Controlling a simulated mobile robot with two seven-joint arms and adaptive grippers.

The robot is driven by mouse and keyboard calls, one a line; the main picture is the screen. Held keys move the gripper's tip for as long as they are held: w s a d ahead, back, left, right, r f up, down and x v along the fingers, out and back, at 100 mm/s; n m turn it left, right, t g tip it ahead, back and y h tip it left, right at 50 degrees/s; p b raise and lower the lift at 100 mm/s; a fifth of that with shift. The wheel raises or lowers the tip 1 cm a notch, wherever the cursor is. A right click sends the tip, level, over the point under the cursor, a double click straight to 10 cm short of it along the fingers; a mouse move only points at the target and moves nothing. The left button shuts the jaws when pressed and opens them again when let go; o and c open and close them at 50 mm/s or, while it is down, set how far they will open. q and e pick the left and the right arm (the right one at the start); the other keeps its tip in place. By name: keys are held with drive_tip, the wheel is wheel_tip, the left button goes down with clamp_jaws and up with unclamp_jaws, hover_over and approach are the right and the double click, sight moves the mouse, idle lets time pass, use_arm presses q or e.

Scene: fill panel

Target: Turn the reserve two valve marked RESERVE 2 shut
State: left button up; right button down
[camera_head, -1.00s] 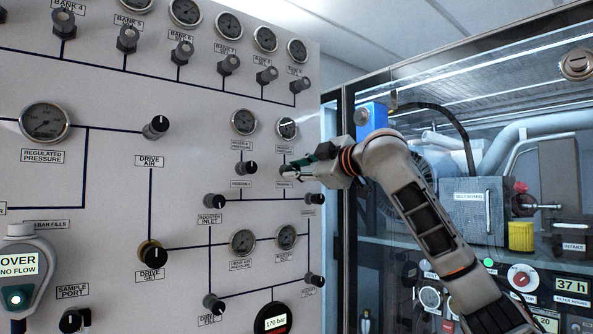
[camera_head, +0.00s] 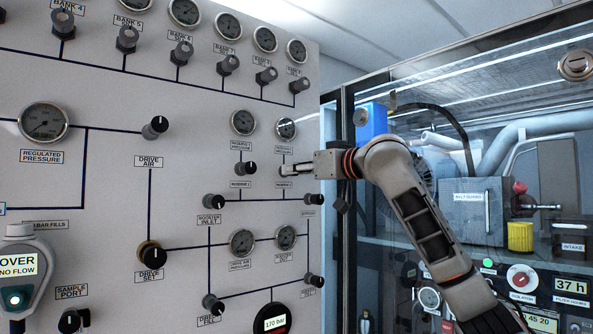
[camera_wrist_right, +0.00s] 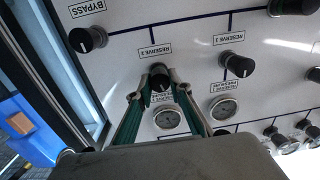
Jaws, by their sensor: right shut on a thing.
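The RESERVE 2 valve is a black knob (camera_wrist_right: 159,78) on the white panel (camera_head: 110,100), with its label beside it in the right wrist view. That view is upside down and the label's digit is hard to read. My right gripper (camera_head: 287,170) reaches the panel from the right. In the right wrist view my right gripper (camera_wrist_right: 159,91) has its two green-padded fingers on either side of the knob, shut on it. In the head view the gripper hides the knob. My left gripper is not in view.
The neighbouring reserve knob (camera_head: 246,168) sits just left, also shown in the right wrist view (camera_wrist_right: 238,66). A small gauge (camera_head: 286,129) is above the gripper, and the bypass knob (camera_head: 314,199) is below right. A glass-fronted cabinet (camera_head: 470,150) stands right of the panel.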

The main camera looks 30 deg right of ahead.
drive_tip(key=m, duration=0.3)
drive_tip(key=shift+m, duration=0.3)
idle(0.3)
drive_tip(key=c, duration=1.8)
unclamp_jaws()
drive_tip(key=shift+c, duration=0.2)
drive_tip(key=s+d, duration=0.1)
drive_tip(key=s, duration=1.1)
drive_tip(key=shift+d, duration=0.25)
